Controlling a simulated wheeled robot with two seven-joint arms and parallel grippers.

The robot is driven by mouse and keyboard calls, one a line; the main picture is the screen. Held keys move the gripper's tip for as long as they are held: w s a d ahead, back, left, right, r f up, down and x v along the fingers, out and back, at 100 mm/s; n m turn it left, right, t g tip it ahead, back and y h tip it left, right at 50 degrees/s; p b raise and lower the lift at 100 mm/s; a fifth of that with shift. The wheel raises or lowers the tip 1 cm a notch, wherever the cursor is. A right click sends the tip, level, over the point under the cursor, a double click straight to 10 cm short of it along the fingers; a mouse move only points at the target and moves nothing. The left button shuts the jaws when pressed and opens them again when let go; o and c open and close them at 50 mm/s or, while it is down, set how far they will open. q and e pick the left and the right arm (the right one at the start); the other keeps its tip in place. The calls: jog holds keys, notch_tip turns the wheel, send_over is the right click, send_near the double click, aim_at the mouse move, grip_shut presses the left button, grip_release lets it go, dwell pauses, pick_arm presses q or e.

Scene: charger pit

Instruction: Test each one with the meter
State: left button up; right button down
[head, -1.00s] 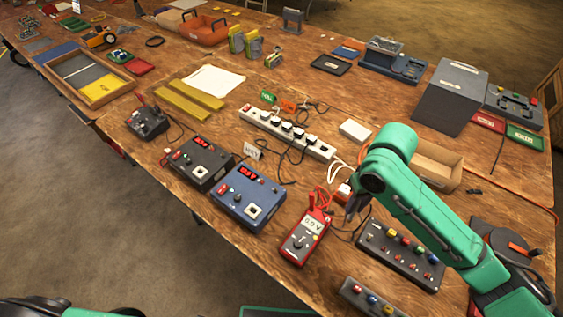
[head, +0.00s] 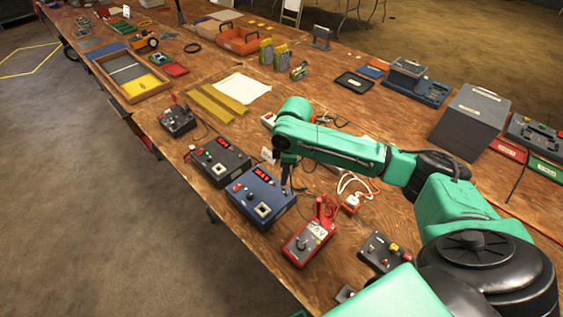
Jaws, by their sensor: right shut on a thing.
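My right gripper (head: 286,184) points down at the upper right edge of a blue box (head: 248,203) with a red display and a square socket. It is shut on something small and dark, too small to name. The red meter (head: 305,243) lies in front to the right; its reading is unclear. Red leads (head: 325,211) lie at its upper end. A dark box (head: 228,157) with a red display stands left of the blue one, and a smaller dark device (head: 176,122) lies farther left. My left gripper is out of view.
My right arm hides most of the power strip. A red and white plug piece (head: 350,204) with white cable lies right of the meter. A button panel (head: 377,250) is partly covered by my arm. Yellow strips (head: 212,104) and white paper (head: 243,88) lie behind.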

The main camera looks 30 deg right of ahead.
jog(key=f+b, duration=0.1)
jog(key=b, duration=0.1)
jog(key=w+d+f+n+b, duration=0.1)
jog(key=b, duration=0.1)
jog(key=w+d+f+n+b, duration=0.1)
jog(key=f+b, duration=0.1)
jog(key=shift+f, duration=0.2)
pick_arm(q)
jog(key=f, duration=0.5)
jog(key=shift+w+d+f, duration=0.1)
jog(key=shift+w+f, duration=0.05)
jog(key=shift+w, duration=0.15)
pick_arm(e)
jog(key=shift+f, duration=0.3)
pick_arm(q)
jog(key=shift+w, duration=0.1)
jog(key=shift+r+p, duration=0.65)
jog(key=shift+p, duration=0.15)
